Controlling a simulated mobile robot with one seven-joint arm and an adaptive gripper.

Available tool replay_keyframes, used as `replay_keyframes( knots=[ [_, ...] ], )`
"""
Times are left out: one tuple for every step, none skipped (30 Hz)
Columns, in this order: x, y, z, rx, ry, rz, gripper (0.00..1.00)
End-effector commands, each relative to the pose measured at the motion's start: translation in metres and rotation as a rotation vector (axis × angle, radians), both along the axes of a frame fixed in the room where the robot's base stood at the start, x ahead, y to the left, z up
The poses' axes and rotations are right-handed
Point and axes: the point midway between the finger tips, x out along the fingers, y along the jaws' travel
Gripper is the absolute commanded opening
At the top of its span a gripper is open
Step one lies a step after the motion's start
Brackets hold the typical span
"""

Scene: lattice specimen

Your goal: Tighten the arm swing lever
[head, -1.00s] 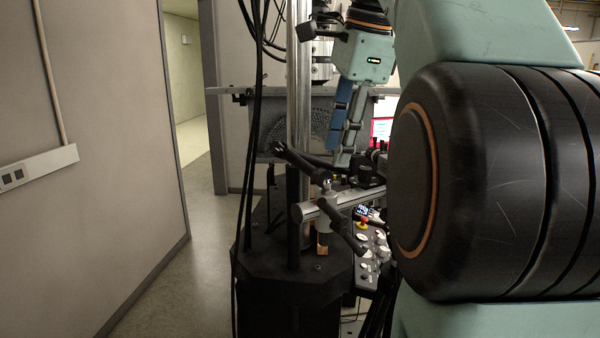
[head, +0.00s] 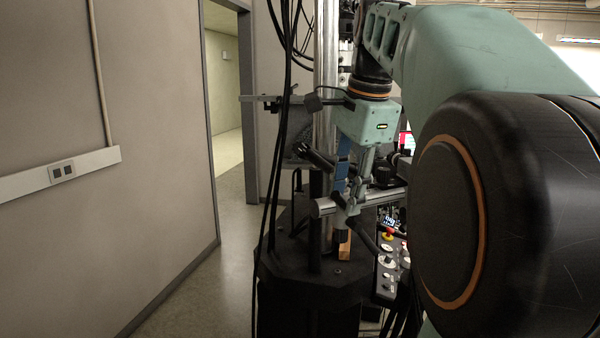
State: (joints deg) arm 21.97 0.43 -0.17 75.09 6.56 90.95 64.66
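My gripper (head: 348,192) points down at the silver cross tube (head: 385,200) on the column, beside the clamp. Its blue finger and grey finger show with a narrow gap higher up. The tips overlap the clamp in the picture, so I cannot tell whether they touch it or are closed on anything. One black lever (head: 317,158) slants up and left of the fingers. Another black lever (head: 364,238) slants down to the right below the tube. I cannot tell which one is the arm swing lever.
A tall metal column (head: 326,90) with hanging black cables (head: 284,130) stands on a dark base (head: 312,275). A control panel (head: 389,265) with a red-and-yellow button is at the lower right. The wall (head: 150,220) is left; floor (head: 238,270) between is clear.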

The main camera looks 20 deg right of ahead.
Motion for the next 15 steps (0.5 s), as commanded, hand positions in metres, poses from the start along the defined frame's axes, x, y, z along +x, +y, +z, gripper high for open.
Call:
replay_keyframes(
  knots=[
    [0.001,0.0,-0.009,0.001,0.002,-0.001,0.32],
    [0.003,0.0,-0.012,0.001,0.002,-0.001,0.32],
    [0.004,0.0,-0.016,0.001,0.002,-0.001,0.32],
    [0.004,0.0,-0.019,0.0,0.002,-0.001,0.32],
    [0.005,0.0,-0.021,0.0,0.001,-0.001,0.32],
    [0.006,0.0,-0.024,0.0,0.001,-0.001,0.32],
    [0.006,0.0,-0.025,0.0,0.001,-0.001,0.32],
    [0.006,0.0,-0.026,0.0,0.001,-0.001,0.32],
    [0.007,0.0,-0.027,0.0,0.001,-0.001,0.32],
    [0.007,0.0,-0.027,0.0,0.0,-0.001,0.32],
    [0.007,0.0,-0.028,0.0,0.0,-0.001,0.32],
    [0.007,0.0,-0.028,-0.001,0.0,-0.001,0.32],
    [0.007,0.0,-0.028,-0.001,0.0,-0.001,0.32],
    [0.007,0.0,-0.028,-0.001,0.0,-0.001,0.32],
    [0.007,0.0,-0.028,-0.001,0.0,-0.001,0.32]
  ],
)
